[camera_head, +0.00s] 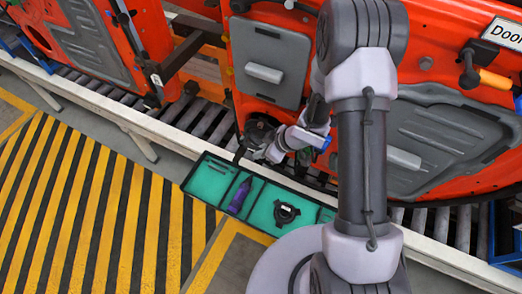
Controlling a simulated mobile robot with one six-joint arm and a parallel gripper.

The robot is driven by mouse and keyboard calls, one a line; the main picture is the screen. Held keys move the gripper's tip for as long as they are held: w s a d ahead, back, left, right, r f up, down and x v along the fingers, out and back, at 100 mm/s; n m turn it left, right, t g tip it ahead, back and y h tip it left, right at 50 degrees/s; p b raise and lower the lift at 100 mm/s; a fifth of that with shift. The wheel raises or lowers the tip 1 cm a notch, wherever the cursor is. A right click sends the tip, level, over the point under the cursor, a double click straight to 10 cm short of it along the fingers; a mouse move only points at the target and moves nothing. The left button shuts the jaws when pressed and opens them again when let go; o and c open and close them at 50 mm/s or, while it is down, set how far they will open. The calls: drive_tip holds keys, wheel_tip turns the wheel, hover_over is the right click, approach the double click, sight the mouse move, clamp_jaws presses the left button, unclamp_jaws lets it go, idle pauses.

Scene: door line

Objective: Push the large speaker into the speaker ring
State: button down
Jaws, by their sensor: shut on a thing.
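A dark round speaker (259,131) is at the lower part of the orange door (250,25), left of my arm. My gripper (268,148) is right up against it and shut on its near edge. The wrist and the speaker cover the speaker ring, so I cannot make it out. I cannot tell whether the speaker is flush with the door or stands out from it.
A black tray with green compartments (208,181) lies below the door. A roller conveyor (205,118) with a pale rail runs behind. Yellow-striped floor (95,215) at left is clear.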

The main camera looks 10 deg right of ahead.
drive_tip(key=shift+w+d+p, duration=0.65)
drive_tip(key=shift+w+p, duration=0.35)
drive_tip(key=shift+p, duration=0.1)
idle(0.5)
idle(0.3)
drive_tip(key=c, duration=1.3)
unclamp_jaws()
